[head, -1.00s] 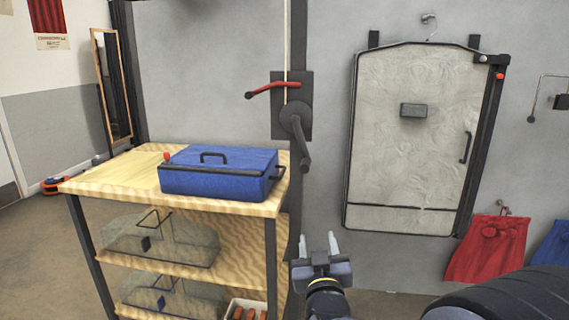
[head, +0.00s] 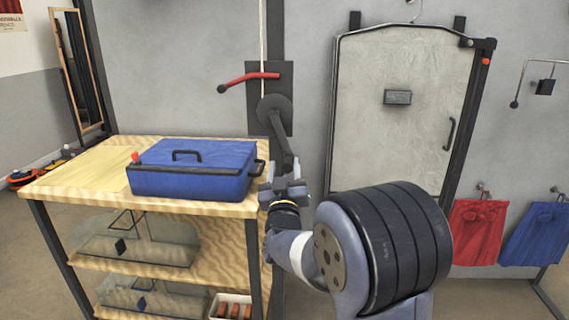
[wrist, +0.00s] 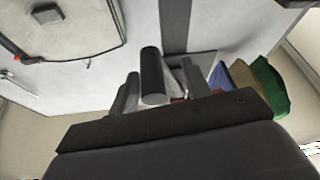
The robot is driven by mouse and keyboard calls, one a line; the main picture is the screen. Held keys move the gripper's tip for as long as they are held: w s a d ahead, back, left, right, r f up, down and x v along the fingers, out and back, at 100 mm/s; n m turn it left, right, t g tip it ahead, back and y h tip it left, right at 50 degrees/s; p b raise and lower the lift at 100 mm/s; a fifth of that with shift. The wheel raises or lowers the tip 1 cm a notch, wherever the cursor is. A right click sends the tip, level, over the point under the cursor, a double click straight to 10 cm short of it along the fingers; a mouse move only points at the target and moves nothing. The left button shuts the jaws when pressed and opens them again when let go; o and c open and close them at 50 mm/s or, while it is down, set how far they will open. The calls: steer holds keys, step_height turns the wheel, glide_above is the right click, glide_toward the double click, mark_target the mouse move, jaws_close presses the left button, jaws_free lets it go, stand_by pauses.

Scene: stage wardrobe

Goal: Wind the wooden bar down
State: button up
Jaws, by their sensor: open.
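A winch on a dark wall plate (head: 284,75) has a crank (head: 278,125) with its arm hanging down and slightly right. A red lever (head: 248,79) sticks out to the left above it. A pale rope (head: 263,40) runs up from the plate out of view. My gripper (head: 284,170) is open at the crank's lower end, fingers pointing up. In the wrist view the crank's dark round grip (wrist: 152,75) shows between the fingers; I cannot tell whether they touch it. No wooden bar can be made out.
A wooden shelf unit (head: 75,178) with a blue case (head: 190,182) on top stands close left of my gripper. A grey wall panel (head: 385,130) is to the right. Red cloth (head: 477,230) and blue cloth (head: 535,232) hang further right.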

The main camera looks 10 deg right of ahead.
steer(key=shift+x, duration=0.75)
steer(key=shift+c, duration=0.3)
steer(key=shift+d, duration=0.1)
steer(key=c, duration=0.4)
jaws_close()
